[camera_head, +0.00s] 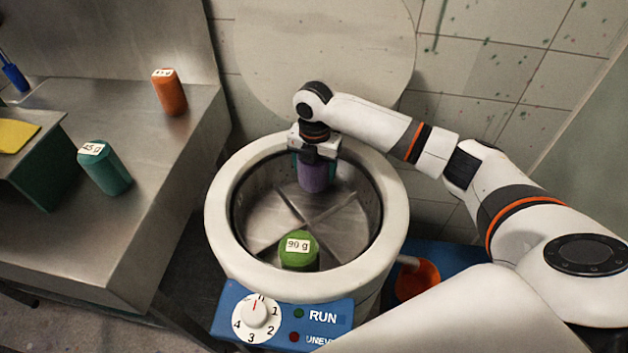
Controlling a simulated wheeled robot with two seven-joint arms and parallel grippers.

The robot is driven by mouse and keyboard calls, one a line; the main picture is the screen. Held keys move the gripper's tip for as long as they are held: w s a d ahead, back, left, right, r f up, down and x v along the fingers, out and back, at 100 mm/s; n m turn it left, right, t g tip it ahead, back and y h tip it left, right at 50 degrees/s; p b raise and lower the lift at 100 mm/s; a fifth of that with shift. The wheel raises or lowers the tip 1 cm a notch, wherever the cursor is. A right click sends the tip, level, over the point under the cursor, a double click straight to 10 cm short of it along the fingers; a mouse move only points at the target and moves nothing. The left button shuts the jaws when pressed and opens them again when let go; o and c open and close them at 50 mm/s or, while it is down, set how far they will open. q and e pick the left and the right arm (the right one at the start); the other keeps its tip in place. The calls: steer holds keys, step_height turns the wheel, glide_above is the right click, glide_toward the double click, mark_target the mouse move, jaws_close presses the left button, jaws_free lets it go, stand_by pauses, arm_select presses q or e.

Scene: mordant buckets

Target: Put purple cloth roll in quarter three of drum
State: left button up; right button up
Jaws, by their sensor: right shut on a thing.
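The purple cloth roll (313,179) is upright inside the mouth of the round drum (221,218), over its far quarter. My right gripper (315,165) is shut on the roll from above, and the fingers hide its upper part. I cannot tell whether the roll's lower end touches the drum floor. Crossed dividers (304,223) split the drum into quarters; no quarter numbers are readable. A green roll labelled 90 g (299,254) stands in the near quarter. My left gripper is not in view.
On the steel bench at left stand a teal roll labelled 45 g (106,172) and an orange labelled roll (170,97). A blue panel with a numbered dial (254,314) fronts the drum. An orange bucket (417,281) stands at its right. The drum's left and right quarters look empty.

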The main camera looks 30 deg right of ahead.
mark_target(314, 181)
steer(key=shift+f, duration=0.55)
step_height(314, 181, down, 4)
steer(key=shift+r, duration=0.25)
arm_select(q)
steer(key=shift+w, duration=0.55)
arm_select(e)
steer(key=shift+f, duration=0.35)
steer(key=shift+f, duration=0.15)
steer(key=o, duration=1.2)
steer(key=shift+c, duration=0.2)
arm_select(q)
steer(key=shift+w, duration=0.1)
arm_select(e)
step_height(314, 181, up, 12)
steer(key=shift+r, duration=0.15)
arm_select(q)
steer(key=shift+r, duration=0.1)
